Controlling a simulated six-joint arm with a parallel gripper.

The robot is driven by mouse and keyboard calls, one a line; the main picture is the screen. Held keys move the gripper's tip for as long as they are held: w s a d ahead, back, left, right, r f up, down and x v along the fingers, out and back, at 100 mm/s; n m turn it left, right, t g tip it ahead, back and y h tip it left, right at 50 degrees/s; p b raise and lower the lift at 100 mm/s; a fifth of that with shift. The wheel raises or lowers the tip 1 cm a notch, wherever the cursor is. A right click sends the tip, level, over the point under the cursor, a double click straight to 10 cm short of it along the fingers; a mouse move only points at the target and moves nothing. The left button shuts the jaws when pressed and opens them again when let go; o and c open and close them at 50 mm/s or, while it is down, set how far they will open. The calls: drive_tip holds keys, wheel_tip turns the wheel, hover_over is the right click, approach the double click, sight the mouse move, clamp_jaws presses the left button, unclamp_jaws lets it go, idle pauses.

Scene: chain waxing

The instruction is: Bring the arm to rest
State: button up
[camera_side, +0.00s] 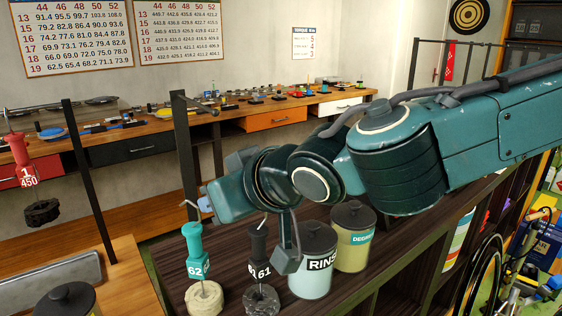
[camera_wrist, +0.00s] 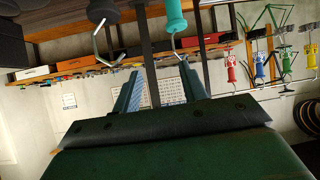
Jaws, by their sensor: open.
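My gripper (camera_wrist: 159,70) shows in the wrist view with its two blue fingers well apart and nothing between them. In the side view my arm reaches in from the right, and its wrist is above the counter (camera_side: 228,287). A teal-handled hook marked 62 (camera_side: 194,250) stands over a pale coiled chain (camera_side: 204,298). A black-handled hook marked 61 (camera_side: 258,246) stands over a dark coiled chain (camera_side: 262,301). Both handles are apart from my fingers. The teal handle (camera_wrist: 176,18) and dark handle (camera_wrist: 103,10) also show at the top of the wrist view.
A RINSE pot (camera_side: 311,278) and a lidded degreaser pot (camera_side: 354,244) stand below my arm. Dark posts (camera_side: 186,150) rise behind the hooks. A red handle marked 1 (camera_side: 20,155) hangs at left with a dark chain (camera_side: 42,212). A bench (camera_side: 150,126) runs along the wall.

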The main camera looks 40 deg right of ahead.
drive_tip(key=s+d+r+g, duration=0.1)
drive_tip(key=s+d+g, duration=0.15)
drive_tip(key=d, duration=0.75)
drive_tip(key=s+d+r+g, duration=0.1)
drive_tip(key=s+d, duration=0.3)
drive_tip(key=d, duration=0.5)
drive_tip(key=s+d+f+g, duration=0.1)
drive_tip(key=s+d+f, duration=0.2)
drive_tip(key=s+d, duration=0.2)
drive_tip(key=s+d+f+m+g+h, duration=0.1)
drive_tip(key=s+d+f, duration=0.3)
drive_tip(key=s, duration=0.8)
drive_tip(key=shift+s+d+f, duration=0.15)
drive_tip(key=shift+d, duration=0.9)
